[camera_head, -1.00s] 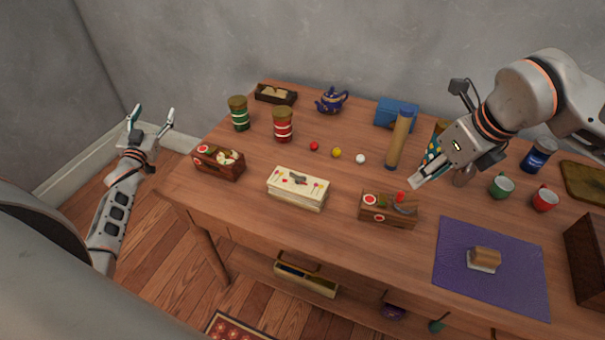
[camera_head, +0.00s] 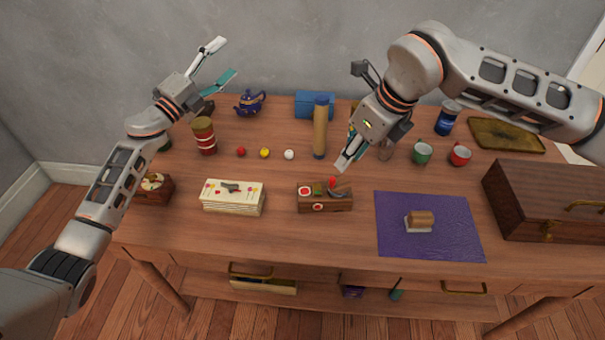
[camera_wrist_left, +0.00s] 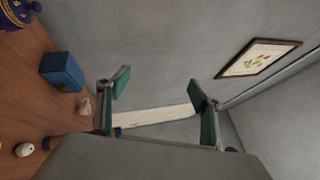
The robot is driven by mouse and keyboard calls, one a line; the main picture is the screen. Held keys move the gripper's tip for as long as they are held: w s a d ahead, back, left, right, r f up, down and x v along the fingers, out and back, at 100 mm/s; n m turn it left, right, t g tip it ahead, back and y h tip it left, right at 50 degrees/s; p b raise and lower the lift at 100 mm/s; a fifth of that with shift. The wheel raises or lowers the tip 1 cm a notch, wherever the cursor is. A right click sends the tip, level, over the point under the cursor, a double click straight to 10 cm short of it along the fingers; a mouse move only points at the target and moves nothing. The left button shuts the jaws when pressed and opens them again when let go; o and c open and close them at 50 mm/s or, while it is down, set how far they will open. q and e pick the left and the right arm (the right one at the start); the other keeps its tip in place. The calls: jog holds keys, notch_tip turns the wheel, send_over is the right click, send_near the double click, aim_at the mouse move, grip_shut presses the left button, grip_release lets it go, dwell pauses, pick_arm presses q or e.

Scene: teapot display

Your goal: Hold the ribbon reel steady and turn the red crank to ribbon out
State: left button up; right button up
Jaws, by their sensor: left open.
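A small wooden box (camera_head: 325,200) with a red knob (camera_head: 332,181), a dark curved piece and round red and green marks stands at the table's front middle. The knob may be the red crank; I cannot make out a ribbon reel for sure. My left gripper (camera_head: 226,60) is open and empty, raised above the table's back left, well away from the box. Its spread fingers show in the left wrist view (camera_wrist_left: 158,92) with nothing between them. My right gripper (camera_head: 349,158) is above and behind the box, apart from it; its fingers lie close together and their opening is unclear.
Red, yellow and white balls (camera_head: 289,155) and a tall tan cylinder (camera_head: 320,135) stand behind. A large brown chest (camera_head: 535,190) fills the right.

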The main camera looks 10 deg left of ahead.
pick_arm(q)
jog(key=s+d+r+m+g+h, duration=0.2)
jog(key=d+m+g, duration=0.1)
jog(key=d+m, duration=0.5)
jog(key=s+d+r+m+g+h, duration=0.1)
jog(key=d+r+m+g+h, duration=0.15)
jog(key=d+m, duration=0.55)
jog(key=s+d+f+m+g+y, duration=0.1)
jog(key=s+d+f+m+g, duration=0.15)
jog(key=d+m, duration=0.45)
jog(key=s+d+f+m+g, duration=0.2)
jog(key=s+d+m+g, duration=0.2)
jog(key=d, duration=0.5)
jog(key=m+g+y, duration=0.1)
jog(key=g+y, duration=0.4)
jog(key=y, duration=0.9)
send_over(303, 192)
jog(key=w, duration=0.1)
jog(key=f, duration=1.7)
jog(key=shift+d+f, duration=0.4)
jog(key=shift+s+a+n+g+y, duration=0.25)
jog(key=shift+s+a+n+g, duration=0.1)
jog(key=shift+n, duration=0.45)
jog(key=shift+s+f, duration=0.1)
jog(key=shift+f, duration=3.85)
